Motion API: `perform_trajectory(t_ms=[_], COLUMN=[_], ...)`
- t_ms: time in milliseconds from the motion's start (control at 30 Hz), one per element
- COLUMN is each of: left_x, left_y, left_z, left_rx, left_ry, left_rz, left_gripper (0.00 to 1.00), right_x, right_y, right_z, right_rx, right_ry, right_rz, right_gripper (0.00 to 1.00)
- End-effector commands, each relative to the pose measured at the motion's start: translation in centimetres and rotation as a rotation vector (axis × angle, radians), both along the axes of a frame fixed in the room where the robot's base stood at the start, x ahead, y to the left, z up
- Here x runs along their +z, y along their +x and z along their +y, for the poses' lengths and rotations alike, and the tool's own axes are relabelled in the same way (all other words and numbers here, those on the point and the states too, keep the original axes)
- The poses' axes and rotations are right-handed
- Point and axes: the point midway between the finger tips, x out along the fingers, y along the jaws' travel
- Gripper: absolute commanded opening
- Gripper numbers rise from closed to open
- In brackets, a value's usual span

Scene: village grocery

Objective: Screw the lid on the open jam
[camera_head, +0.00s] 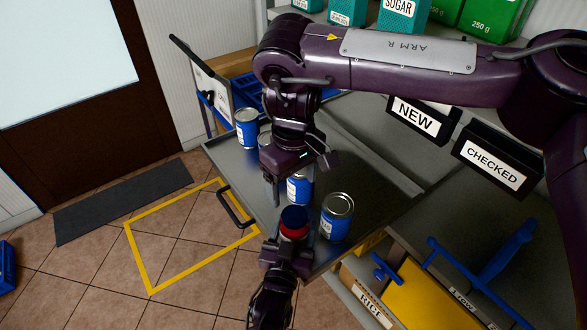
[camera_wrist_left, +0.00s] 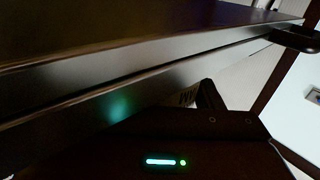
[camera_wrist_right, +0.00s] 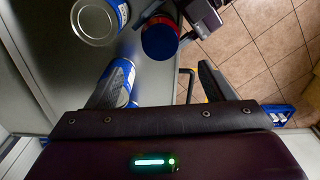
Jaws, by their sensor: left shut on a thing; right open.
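A small jar with a red body (camera_head: 294,233) stands out at the tray's near edge, and it also shows in the right wrist view (camera_wrist_right: 160,50). A dark blue lid (camera_head: 295,215) covers its top; I cannot tell whether it is screwed down. My left gripper (camera_head: 289,243) is shut on the jar from the near side. The left wrist view does not show the jar. My right gripper (camera_head: 284,186) points down, open and empty, behind the jar and apart from it. Its fingers (camera_wrist_right: 160,82) show clearly in the right wrist view.
Several blue cans stand on the metal tray (camera_head: 370,205): one (camera_head: 337,217) right of the jar, one (camera_head: 299,187) close by my right gripper, others (camera_head: 247,128) at the back left. Signs NEW (camera_head: 416,116) and CHECKED (camera_head: 493,163) stand at right. A black handle (camera_head: 235,208) juts from the tray's left edge.

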Motion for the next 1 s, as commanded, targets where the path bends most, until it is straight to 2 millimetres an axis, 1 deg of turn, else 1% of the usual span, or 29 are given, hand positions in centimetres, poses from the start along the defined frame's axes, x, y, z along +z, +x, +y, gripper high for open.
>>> perform_trajectory(t_ms=[33, 100, 200, 333, 600, 633, 800, 1000], left_x=[-0.1, -0.1, -0.1, -0.1, 0.0, 0.0, 0.0, 0.0], left_y=[0.0, 0.0, 0.0, 0.0, 0.0, 0.0, 0.0, 0.0], left_z=[0.0, 0.0, 0.0, 0.0, 0.0, 0.0, 0.0, 0.0], left_rx=[0.000, 0.000, 0.000, 0.000, 0.000, 0.000, 0.000, 0.000], left_ry=[0.000, 0.000, 0.000, 0.000, 0.000, 0.000, 0.000, 0.000], left_rz=[0.001, 0.001, 0.001, 0.001, 0.001, 0.001, 0.001, 0.000], left_gripper=[0.00, 0.00, 0.00, 0.00, 0.00, 0.65, 0.86, 0.86], right_x=[1.1, 2.1, 3.1, 3.7, 3.8, 3.8, 3.8, 3.7], right_y=[0.1, 0.1, 0.0, 0.0, 0.0, 0.0, 0.0, 0.0], right_z=[0.0, 0.0, 0.0, 0.0, 0.0, 0.0, 0.0, 0.0], right_rx=[0.000, 0.000, 0.000, 0.000, 0.000, 0.000, 0.000, 0.000], right_ry=[-0.002, -0.002, -0.001, -0.001, -0.001, -0.001, -0.001, 0.000], right_rz=[-0.006, -0.004, -0.002, 0.000, 0.001, 0.001, 0.001, 0.001], right_gripper=[0.75, 0.75, 0.75, 0.75, 0.75, 0.75, 0.75, 0.75])
